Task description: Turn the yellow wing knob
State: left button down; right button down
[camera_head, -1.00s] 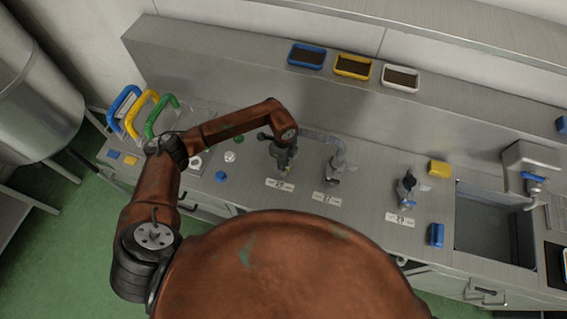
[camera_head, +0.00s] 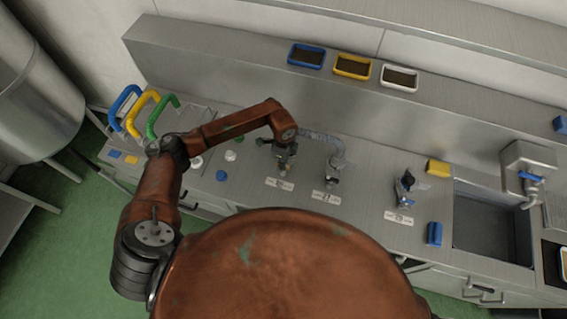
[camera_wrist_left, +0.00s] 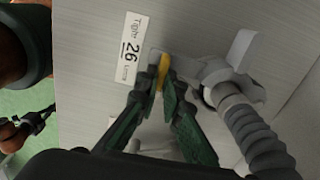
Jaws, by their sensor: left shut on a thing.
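The yellow wing knob (camera_wrist_left: 163,72) shows in the left wrist view as a narrow yellow piece between the fingertips of my left gripper (camera_wrist_left: 160,88). The gripper is shut on it, and its dark green fingers cover part of it. The knob sits by a grey metal fitting (camera_wrist_left: 212,78), beside a label reading 26 (camera_wrist_left: 128,50). In the head view my left gripper (camera_head: 284,168) points down at the counter, just behind that label (camera_head: 279,184), and largely hides the knob.
To the right on the steel counter stand a tap (camera_head: 333,172) by label 27 and a blue-handled one (camera_head: 405,185) by label 29. Blue, yellow and green handles (camera_head: 143,112) rise at left. A sink (camera_head: 490,235) lies at right. Three small trays sit on the back ledge.

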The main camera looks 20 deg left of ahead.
pick_arm(q)
jog(key=c, duration=2.1)
grip_release()
notch_tip(320, 180, up, 12)
jog(key=shift+r, duration=0.1)
jog(key=shift+o, duration=0.4)
